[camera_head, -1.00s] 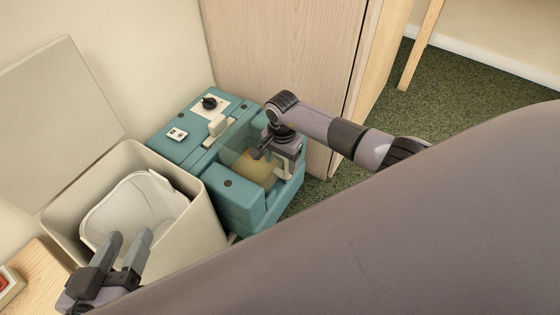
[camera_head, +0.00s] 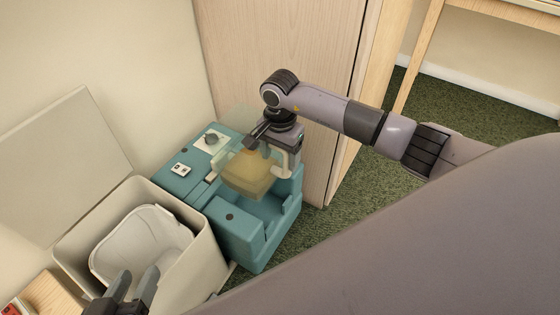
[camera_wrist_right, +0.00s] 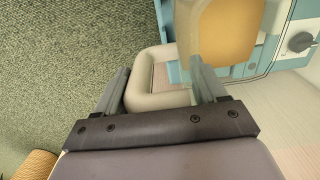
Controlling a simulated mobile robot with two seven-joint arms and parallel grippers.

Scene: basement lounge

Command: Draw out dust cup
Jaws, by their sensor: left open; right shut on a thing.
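The dust cup (camera_head: 248,174) is a see-through cup with yellowish contents and a pale loop handle (camera_wrist_right: 160,98). It is raised above the open bay of the teal machine (camera_head: 240,222). My right gripper (camera_head: 262,140) is shut on the handle, which runs between its fingers in the right wrist view (camera_wrist_right: 166,85). The cup body also shows in the right wrist view (camera_wrist_right: 222,32), beyond the fingers. My left gripper (camera_head: 134,285) is open and empty at the lower left, by the front of the bin. The lower part of the left gripper is cut off by the frame.
A cream bin (camera_head: 207,264) with a white liner (camera_head: 140,240) and a raised lid (camera_head: 62,165) stands left of the machine. A wooden cabinet (camera_head: 280,60) stands close behind it. Green carpet (camera_head: 365,190) is clear to the right.

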